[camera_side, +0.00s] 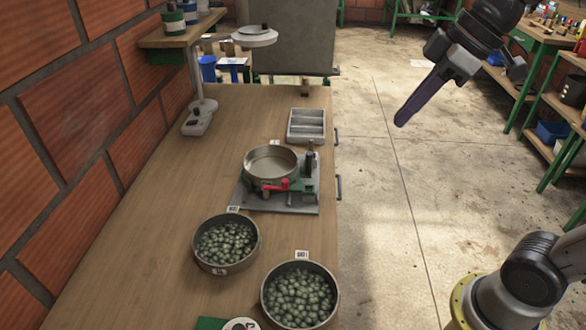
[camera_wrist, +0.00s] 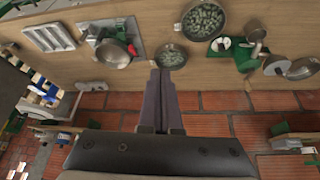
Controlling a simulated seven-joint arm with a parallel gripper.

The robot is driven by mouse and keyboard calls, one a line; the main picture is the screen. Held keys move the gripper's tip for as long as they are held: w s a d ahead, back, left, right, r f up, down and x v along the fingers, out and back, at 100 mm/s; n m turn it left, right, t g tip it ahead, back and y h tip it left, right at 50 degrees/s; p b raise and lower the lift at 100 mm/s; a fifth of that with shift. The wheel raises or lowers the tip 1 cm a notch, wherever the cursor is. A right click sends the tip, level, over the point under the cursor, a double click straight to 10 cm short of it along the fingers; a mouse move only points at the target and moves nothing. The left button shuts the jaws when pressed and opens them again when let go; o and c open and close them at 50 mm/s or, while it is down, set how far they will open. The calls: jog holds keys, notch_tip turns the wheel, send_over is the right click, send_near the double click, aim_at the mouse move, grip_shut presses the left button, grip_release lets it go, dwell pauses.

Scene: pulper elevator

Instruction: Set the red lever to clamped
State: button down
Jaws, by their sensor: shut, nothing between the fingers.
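The red lever (camera_side: 277,184) is a small red handle on the front of a clamp fixture with a grey base plate (camera_side: 303,208). It lies roughly level in the side view, beside a round steel pan (camera_side: 271,162) on that fixture. It also shows as a small red piece in the wrist view (camera_wrist: 131,49), at the pan's edge. Whether it is clamped I cannot tell. My gripper (camera_side: 402,122) is shut and empty, with long purple fingers. It hangs in the air to the right of the table, apart from the lever. Its fingers show in the wrist view (camera_wrist: 160,75).
Two bowls of green pieces (camera_side: 227,243) (camera_side: 300,294) stand nearer the camera than the fixture. A grey divided tray (camera_side: 306,125) lies behind it. A pale stand (camera_side: 201,110) is at the back left. A brick wall (camera_side: 90,120) borders the table's left.

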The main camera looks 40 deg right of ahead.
jog(key=w+d+f+n+g+y, duration=0.1)
jog(key=w+f+y, duration=0.1)
jog(key=w, duration=0.8)
jog(key=w+d+f+n+g+y, duration=0.1)
jog(key=w+n, duration=0.1)
jog(key=w, duration=0.8)
jog(key=w+d+f+m, duration=0.1)
jog(key=w+d+f, duration=0.2)
jog(key=f, duration=0.5)
jog(key=w+d+f+m+g+y, duration=0.1)
jog(key=w+d+f, duration=0.3)
jog(key=f, duration=0.5)
jog(key=shift+w+d+f+g+y, duration=0.15)
jog(key=shift+w+f+g+y, duration=0.15)
jog(key=shift+w, duration=0.4)
jog(key=shift+f, duration=0.1)
